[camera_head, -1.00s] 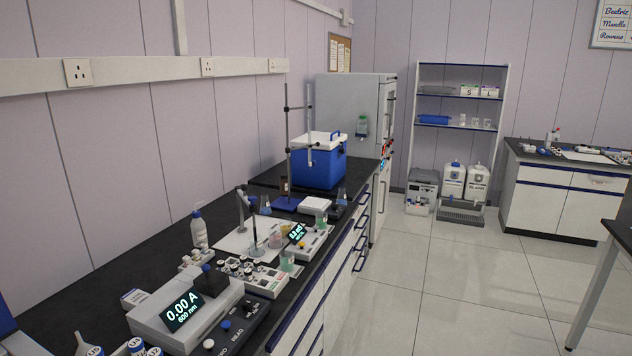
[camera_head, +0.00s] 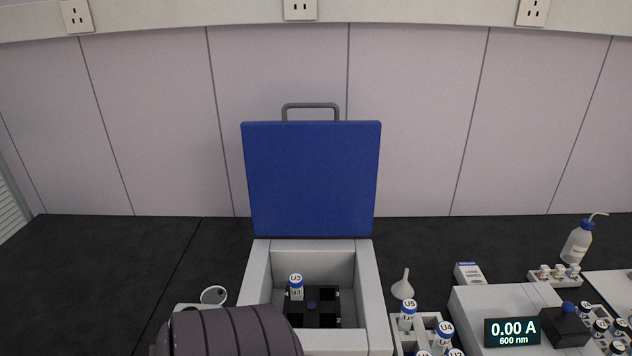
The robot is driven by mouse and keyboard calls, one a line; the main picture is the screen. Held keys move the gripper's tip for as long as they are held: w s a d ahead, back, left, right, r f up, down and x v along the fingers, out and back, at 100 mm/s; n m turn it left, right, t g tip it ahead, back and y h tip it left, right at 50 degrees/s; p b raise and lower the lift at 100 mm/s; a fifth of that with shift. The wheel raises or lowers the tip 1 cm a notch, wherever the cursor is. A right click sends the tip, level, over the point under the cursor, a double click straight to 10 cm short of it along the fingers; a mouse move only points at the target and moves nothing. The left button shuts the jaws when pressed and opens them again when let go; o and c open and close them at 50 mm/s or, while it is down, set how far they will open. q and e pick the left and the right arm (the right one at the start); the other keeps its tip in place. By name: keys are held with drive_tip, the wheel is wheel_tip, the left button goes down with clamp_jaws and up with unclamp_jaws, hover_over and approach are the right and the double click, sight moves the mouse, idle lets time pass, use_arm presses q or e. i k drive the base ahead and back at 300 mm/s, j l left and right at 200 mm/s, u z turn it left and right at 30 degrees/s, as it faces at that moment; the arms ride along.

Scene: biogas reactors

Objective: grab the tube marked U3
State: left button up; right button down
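The tube marked U3 (camera_head: 296,287) has a white cap with a blue band and its label readable. It stands upright in a dark rack (camera_head: 323,318) with square slots, inside an open white-walled box (camera_head: 370,290). The box's blue lid (camera_head: 312,178) is raised, with a grey handle on top. The tube's lower part is hidden in the rack. Neither of my grippers is in view.
Right of the box, a rack (camera_head: 428,328) holds several similar tubes, U5 and U4 among them. A small funnel (camera_head: 402,288), a photometer (camera_head: 505,305) reading 0.00 A and a wash bottle (camera_head: 577,243) stand further right. The dark bench (camera_head: 120,270) left of the box is mostly clear.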

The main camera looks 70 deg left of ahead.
sight(295, 279)
drive_tip(key=u, duration=2.2)
drive_tip(key=l+u, duration=0.1)
drive_tip(key=l, duration=0.45)
drive_tip(key=k+l, duration=0.1)
drive_tip(key=l, duration=0.45)
drive_tip(key=u, duration=0.05)
